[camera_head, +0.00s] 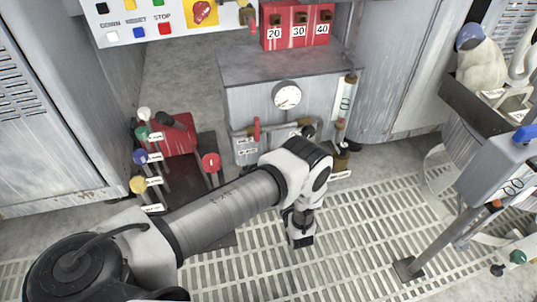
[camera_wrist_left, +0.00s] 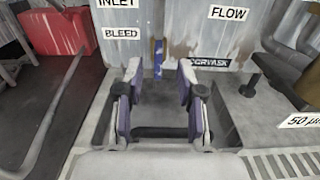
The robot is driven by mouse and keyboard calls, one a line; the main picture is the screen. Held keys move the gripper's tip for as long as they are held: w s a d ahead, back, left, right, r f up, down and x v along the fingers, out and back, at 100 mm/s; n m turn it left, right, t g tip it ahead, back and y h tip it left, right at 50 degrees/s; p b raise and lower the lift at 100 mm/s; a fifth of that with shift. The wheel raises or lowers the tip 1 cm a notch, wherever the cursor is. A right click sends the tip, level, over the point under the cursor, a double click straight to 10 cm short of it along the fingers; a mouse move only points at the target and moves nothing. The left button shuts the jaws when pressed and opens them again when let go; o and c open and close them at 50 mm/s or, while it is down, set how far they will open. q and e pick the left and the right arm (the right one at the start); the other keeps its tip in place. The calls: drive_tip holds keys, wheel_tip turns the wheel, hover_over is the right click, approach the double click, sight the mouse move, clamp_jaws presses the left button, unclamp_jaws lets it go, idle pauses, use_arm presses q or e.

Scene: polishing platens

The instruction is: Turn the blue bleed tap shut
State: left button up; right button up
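A narrow upright blue piece, which I take to be the blue bleed tap (camera_wrist_left: 158,53), shows on the worn grey cabinet front, right of the BLEED label (camera_wrist_left: 122,33). My left gripper (camera_wrist_left: 160,72) is open, with its two fingers apart. The blue piece shows in the gap between the fingertips; I see no contact, and its depth relative to them is unclear. In the head view my left arm reaches in from the left and its gripper end (camera_head: 300,236) hangs before the cabinet. There the arm hides the blue tap. My right gripper is not in view.
The grey cabinet (camera_head: 243,105) carries a gauge (camera_head: 287,95), a red lever (camera_head: 256,130) and a flow tube (camera_head: 344,98). Several knobbed levers stand left by a red block (camera_head: 178,134). A grey box on a post (camera_head: 503,178) stands right. Grating floor is open between.

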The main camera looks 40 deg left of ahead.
use_arm(q)
drive_tip(key=b+x, duration=0.3)
drive_tip(key=x, duration=0.3)
drive_tip(key=shift+w+a+f+b, duration=0.2)
drive_tip(key=shift+a+b, duration=0.1)
drive_tip(key=shift+a, duration=0.1)
drive_tip(key=shift+w+a+r, duration=0.25)
drive_tip(key=shift+w+a, duration=0.05)
clamp_jaws()
